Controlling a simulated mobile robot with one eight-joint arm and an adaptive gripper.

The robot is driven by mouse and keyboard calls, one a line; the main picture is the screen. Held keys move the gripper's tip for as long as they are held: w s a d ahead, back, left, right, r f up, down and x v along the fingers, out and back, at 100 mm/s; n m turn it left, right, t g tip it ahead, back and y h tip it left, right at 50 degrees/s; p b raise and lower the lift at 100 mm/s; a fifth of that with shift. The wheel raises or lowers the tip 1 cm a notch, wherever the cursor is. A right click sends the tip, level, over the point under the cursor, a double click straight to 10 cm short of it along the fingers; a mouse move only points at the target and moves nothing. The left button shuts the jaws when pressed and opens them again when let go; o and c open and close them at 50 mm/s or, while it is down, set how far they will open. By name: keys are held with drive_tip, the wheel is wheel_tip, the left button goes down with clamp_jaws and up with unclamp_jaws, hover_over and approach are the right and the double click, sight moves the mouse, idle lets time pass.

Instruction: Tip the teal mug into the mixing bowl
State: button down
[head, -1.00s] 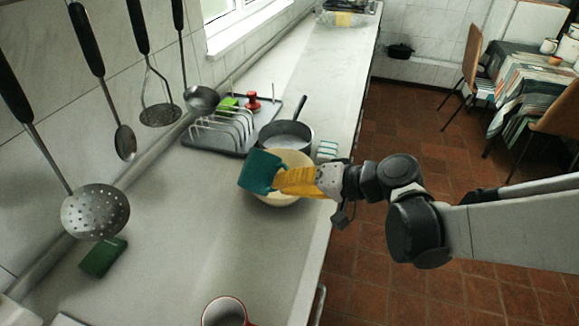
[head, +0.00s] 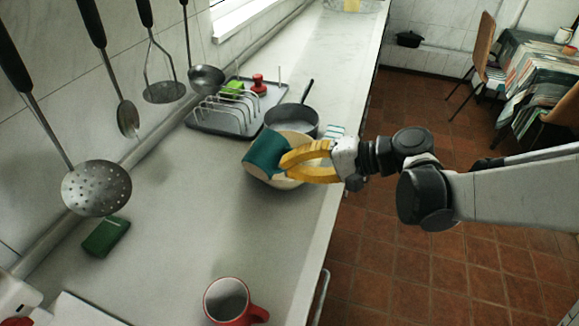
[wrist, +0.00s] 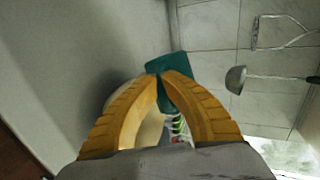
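The teal mug (head: 265,152) is tilted over the cream mixing bowl (head: 283,184), which stands on the counter. My gripper (head: 286,161) has its yellow fingers closed on the mug from the right. In the wrist view my fingertips (wrist: 165,77) come together against the teal mug (wrist: 178,66). The cream bowl (wrist: 152,128) shows between and behind the fingers there. The mug and fingers hide much of the bowl, and the inside of the mug is not visible. I cannot tell whether the mug touches the rim.
A grey saucepan (head: 292,121) stands right behind the bowl. A rack tray (head: 222,118) is behind to the left. A red mug (head: 232,302) and a green sponge (head: 106,237) are nearer. Utensils, including a skimmer (head: 96,189), hang at the left. The counter's middle is clear.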

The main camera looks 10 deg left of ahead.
sight(285, 140)
drive_tip(key=shift+w+d+r+m+g, duration=0.15)
drive_tip(key=shift+w+r+m, duration=0.15)
drive_tip(key=shift+w, duration=0.15)
drive_tip(key=shift+w+d+r+m+g, duration=0.15)
drive_tip(key=shift+w+m, duration=0.15)
drive_tip(key=shift+w, duration=0.15)
drive_tip(key=shift+w+d+f+m+g+y+b, duration=0.1)
drive_tip(key=shift+w+f+m+g+y+b, duration=0.25)
drive_tip(key=shift+b, duration=0.55)
drive_tip(key=shift+w+d+r+m+g+y, duration=0.15)
drive_tip(key=shift+w+r+m+g+y, duration=0.2)
drive_tip(key=shift+m, duration=0.4)
drive_tip(key=shift+w+d+r+m+g+y, duration=0.1)
drive_tip(key=shift+w+r+m+g+y, duration=0.25)
drive_tip(key=shift+m, duration=0.35)
drive_tip(key=shift+w+d+r+m+g+y, duration=0.2)
drive_tip(key=shift+w+r+m+y, duration=0.15)
drive_tip(key=shift+m, duration=0.35)
drive_tip(key=shift+w+d+r+m+g+y, duration=0.1)
drive_tip(key=shift+w+r+m+g+y, duration=0.1)
drive_tip(key=shift+w+m+y, duration=0.35)
drive_tip(key=shift+s+h, duration=0.15)
drive_tip(key=shift+h, duration=0.1)
drive_tip(key=shift+r+n+t+h+p, duration=0.25)
drive_tip(key=shift+r+n+h+p, duration=0.25)
drive_tip(key=shift+n+p, duration=0.55)
drive_tip(key=shift+r+n+t+h+p, duration=0.2)
drive_tip(key=shift+n+t+h+p, duration=0.3)
drive_tip(key=shift+p, duration=0.5)
drive_tip(key=shift+f, duration=0.1)
